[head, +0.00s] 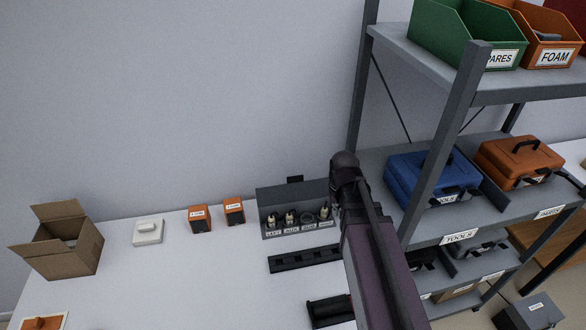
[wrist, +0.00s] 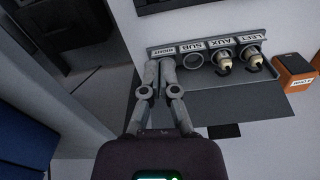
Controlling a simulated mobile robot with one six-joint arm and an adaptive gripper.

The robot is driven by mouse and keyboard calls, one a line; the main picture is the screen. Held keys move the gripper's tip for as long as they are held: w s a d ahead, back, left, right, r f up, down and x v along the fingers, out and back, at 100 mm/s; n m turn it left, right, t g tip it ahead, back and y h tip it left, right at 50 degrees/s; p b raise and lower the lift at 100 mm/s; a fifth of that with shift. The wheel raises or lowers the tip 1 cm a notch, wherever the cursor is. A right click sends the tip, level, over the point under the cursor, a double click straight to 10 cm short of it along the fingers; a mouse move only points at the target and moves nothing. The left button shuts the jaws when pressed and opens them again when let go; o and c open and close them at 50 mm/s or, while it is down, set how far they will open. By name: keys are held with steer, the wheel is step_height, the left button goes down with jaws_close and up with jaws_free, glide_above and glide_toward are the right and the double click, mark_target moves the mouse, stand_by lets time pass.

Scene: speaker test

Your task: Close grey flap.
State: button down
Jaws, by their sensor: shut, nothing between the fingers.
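The grey flap (head: 292,196) stands open behind a row of terminals, on the wall side. In the wrist view the flap (wrist: 245,108) is a flat grey panel below the terminals. The label strip (wrist: 215,46) reads LEFT, AUX, SUB and RIGHT. Pale plugs sit at LEFT (wrist: 250,58) and AUX (wrist: 223,62); SUB shows an empty ring (wrist: 193,61). In the head view a plug (head: 324,212) also shows at RIGHT. My gripper (wrist: 167,62) is shut and empty, its tips by the RIGHT end and beside the flap's end. Contact cannot be told.
A grey shelf rack (head: 440,75) with a blue toolbox (head: 428,178) stands close right of my arm. Two orange boxes (head: 199,218) (head: 234,211), a white device (head: 148,232) and an open carton (head: 62,245) are left on the white table. Dark rails (head: 304,258) lie in front.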

steer(key=w+a+r+p, duration=0.3)
steer(key=w+a, duration=0.3)
steer(key=w, duration=0.4)
steer(key=w+a+r+n+p, duration=0.1)
steer(key=w+a+r+p, duration=0.3)
steer(key=w+a, duration=0.3)
steer(key=w+r, duration=0.1)
steer(key=w, duration=0.3)
steer(key=shift+w+r+n+t, duration=0.15)
steer(key=shift+n+t, duration=0.15)
steer(key=shift+t, duration=0.1)
steer(key=b, duration=0.9)
glide_above(296, 189)
steer(key=w, duration=0.3)
step_height(296, 189, down, 9)
steer(key=shift+a, duration=0.3)
steer(key=shift+s+t, duration=0.3)
